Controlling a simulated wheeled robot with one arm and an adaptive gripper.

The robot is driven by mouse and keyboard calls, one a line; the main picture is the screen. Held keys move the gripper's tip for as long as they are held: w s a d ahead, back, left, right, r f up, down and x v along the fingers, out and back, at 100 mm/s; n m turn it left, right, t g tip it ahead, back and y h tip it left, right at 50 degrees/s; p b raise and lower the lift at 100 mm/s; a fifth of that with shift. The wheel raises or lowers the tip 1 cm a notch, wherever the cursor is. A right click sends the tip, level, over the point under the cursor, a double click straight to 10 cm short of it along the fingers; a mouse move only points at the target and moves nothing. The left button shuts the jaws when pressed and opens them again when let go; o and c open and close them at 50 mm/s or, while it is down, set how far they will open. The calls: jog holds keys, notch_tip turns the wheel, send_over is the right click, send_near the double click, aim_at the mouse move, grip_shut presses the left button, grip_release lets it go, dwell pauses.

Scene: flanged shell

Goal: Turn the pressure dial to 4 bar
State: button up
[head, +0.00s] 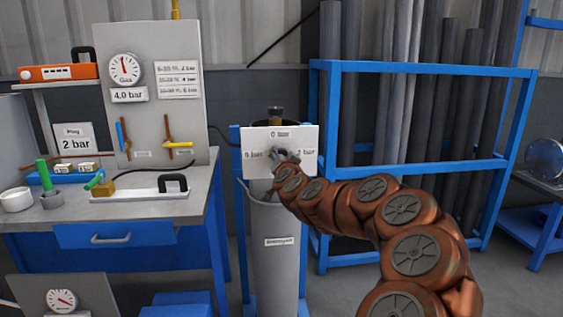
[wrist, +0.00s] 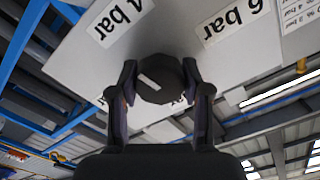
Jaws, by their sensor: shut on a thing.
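The pressure dial is a round black knob (wrist: 165,93) on a pale plate (head: 252,136). My gripper (wrist: 160,76) is shut on the dial, one finger on each side. A short white mark slants across the left part of the knob's face. In the wrist view, "4 bar" lies at upper left and "6 bar" at upper right. Lower labels are partly hidden by the fingers. In the head view, the plate shows "0" at top, "8 bar" at left and "2 bar" at right; my gripper (head: 284,157) covers the dial. I cannot tell which label the mark points to exactly.
The plate is on a grey cylinder (head: 276,270). A blue rack (head: 420,68) with grey pipes stands behind to the right. A workbench (head: 140,214) at left carries a panel (head: 187,45) with a gauge and a "4.0 bar" label. A "2 bar" sign (head: 75,143) stands there too.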

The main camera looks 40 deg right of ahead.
jog(key=shift+m, duration=0.9)
jog(key=o, duration=1.2)
jog(key=shift+c, duration=0.2)
jog(key=v, duration=1.2)
